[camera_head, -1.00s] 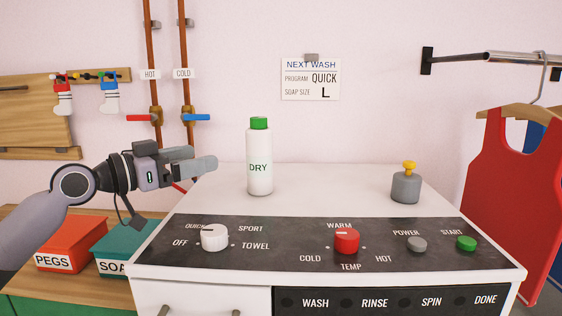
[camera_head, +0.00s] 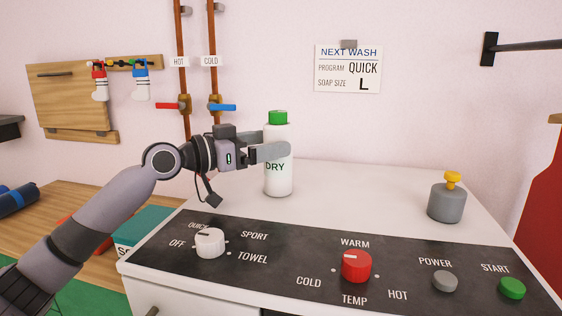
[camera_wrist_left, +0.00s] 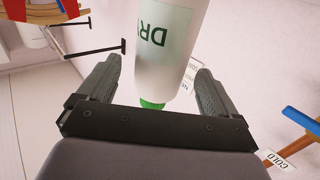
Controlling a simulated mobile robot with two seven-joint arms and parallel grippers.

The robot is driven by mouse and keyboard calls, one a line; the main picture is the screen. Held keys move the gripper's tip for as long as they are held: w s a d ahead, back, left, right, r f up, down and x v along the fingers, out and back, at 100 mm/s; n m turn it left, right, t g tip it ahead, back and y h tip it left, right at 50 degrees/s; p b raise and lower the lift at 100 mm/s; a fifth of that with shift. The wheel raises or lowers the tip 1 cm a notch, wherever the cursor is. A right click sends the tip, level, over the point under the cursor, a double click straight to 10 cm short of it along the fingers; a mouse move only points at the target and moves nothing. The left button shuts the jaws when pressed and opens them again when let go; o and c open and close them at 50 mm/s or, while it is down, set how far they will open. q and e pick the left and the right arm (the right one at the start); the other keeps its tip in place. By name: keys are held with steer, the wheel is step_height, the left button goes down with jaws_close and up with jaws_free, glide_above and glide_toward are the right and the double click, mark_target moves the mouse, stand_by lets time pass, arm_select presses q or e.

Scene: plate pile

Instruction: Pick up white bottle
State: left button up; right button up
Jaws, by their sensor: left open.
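The white bottle (camera_head: 278,180) with a green cap and the word DRY stands upright on the white washer top. My left gripper (camera_head: 275,152) is at the bottle's upper half, and a finger covers part of it in the head view. In the left wrist view the bottle (camera_wrist_left: 168,50) lies between the two open fingers of the gripper (camera_wrist_left: 155,85), with a gap visible on the left side. The right gripper is not in view.
A grey cylinder with a yellow top (camera_head: 447,203) stands at the right of the washer top. The black control panel (camera_head: 300,265) with knobs and buttons is in front. Hot and cold pipes (camera_head: 213,60) run up the wall behind. The top between bottle and cylinder is clear.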

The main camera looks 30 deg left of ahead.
arm_select(q)
steer(key=p+x, duration=0.1)
steer(key=x, duration=0.4)
steer(key=shift+f+p, duration=0.15)
steer(key=shift+p, duration=0.15)
steer(key=c, duration=1.2)
steer(key=shift+c, duration=0.9)
